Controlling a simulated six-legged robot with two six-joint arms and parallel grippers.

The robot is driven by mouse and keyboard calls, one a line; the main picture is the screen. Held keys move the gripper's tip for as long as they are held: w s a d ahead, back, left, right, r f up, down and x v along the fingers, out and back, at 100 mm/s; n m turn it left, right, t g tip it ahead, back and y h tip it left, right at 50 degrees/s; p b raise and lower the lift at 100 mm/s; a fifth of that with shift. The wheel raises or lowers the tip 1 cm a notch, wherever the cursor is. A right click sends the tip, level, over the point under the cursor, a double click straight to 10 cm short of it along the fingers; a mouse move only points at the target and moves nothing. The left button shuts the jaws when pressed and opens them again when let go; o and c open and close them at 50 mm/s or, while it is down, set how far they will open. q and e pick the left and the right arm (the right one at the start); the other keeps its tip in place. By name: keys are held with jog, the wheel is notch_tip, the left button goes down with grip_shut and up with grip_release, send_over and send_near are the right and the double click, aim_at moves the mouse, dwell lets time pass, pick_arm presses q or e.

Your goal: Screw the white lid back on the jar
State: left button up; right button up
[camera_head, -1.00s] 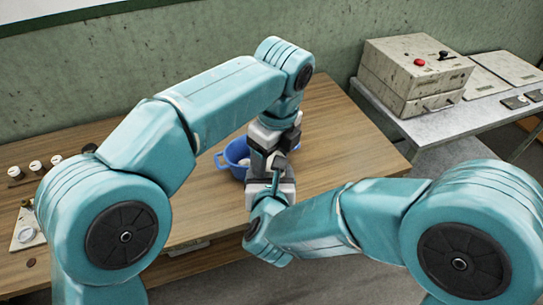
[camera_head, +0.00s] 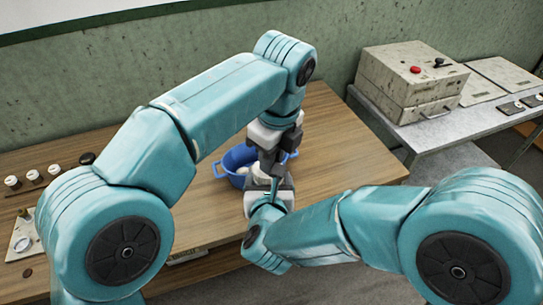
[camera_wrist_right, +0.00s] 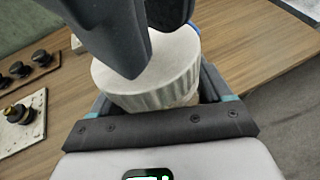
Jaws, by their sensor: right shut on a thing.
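A white lid with a ridged side (camera_wrist_right: 150,75) fills the middle of the right wrist view, on top of the jar. Only a small tan part of the jar shows below it. My right gripper (camera_head: 268,190) is shut on the jar and holds it up in front of the basin. My left gripper (camera_head: 272,162) comes from above, its dark fingers over the lid. In the right wrist view, its fingers (camera_wrist_right: 148,38) look apart, the near one covering part of the lid's top. Whether they touch the lid, and how the lid sits on the thread, cannot be told.
A blue two-handled basin (camera_head: 222,168) stands on the wooden table (camera_head: 345,150) behind the grippers. Several small knobs (camera_head: 33,176) and a pale plate (camera_head: 22,238) lie at left. A grey box with a red button (camera_head: 412,80) stands on the right-hand table. The wooden table's right part is clear.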

pick_arm(q)
jog(key=shift+f, duration=0.2)
jog(key=shift+w+f, duration=0.1)
jog(key=shift+f, duration=0.3)
